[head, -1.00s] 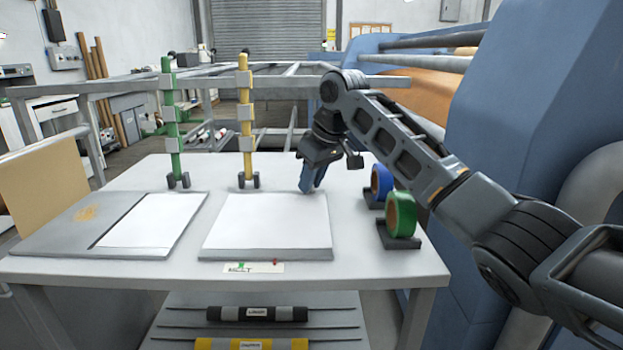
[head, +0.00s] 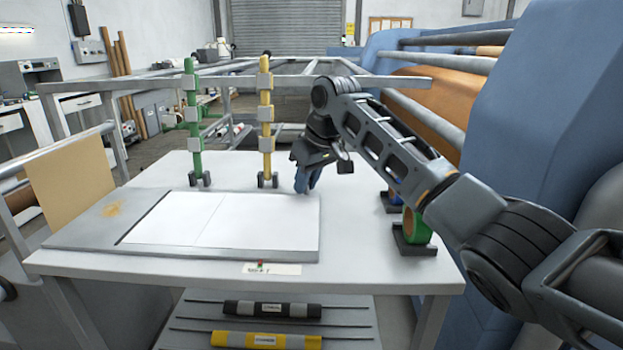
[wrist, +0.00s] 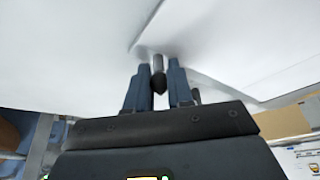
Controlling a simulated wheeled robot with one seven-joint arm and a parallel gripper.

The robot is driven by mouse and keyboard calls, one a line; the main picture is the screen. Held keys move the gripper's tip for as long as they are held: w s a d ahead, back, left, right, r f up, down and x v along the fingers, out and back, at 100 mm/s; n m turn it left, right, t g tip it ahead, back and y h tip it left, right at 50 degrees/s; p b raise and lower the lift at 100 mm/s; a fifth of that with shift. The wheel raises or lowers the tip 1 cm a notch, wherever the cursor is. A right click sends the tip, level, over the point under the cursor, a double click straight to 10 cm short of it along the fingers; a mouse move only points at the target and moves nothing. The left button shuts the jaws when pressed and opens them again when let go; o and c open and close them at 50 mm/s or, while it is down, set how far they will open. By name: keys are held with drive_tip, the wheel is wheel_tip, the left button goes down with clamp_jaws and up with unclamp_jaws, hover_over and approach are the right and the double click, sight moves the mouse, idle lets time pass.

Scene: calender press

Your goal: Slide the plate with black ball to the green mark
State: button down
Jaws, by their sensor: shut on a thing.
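The right-hand plate (head: 265,255), grey with a white sheet on top, lies on the table against the left-hand plate (head: 85,232). My gripper (head: 304,188) is at its back right corner. In the wrist view, my fingers (wrist: 157,82) are closed around a small black ball (wrist: 158,84) on a short grey stem. The ball is hidden by the fingers in the head view. A white label (head: 280,270) sits at the table's front edge, with a small red pointer (head: 261,263) at its left part. I cannot clearly make out the green mark there.
A green post (head: 191,125) and a yellow post (head: 266,120) stand behind the plates. A green roll (head: 416,227) and a partly hidden blue one stand at the right. The table (head: 360,245) is bare between the plate and the rolls.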

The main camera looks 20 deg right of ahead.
drive_tip(key=c, duration=1)
unclamp_jaws()
drive_tip(key=shift+c, duration=0.2)
drive_tip(key=v, duration=0.7)
drive_tip(key=shift+r, duration=0.35)
drive_tip(key=shift+s+d, duration=0.1)
drive_tip(key=shift+s, duration=0.05)
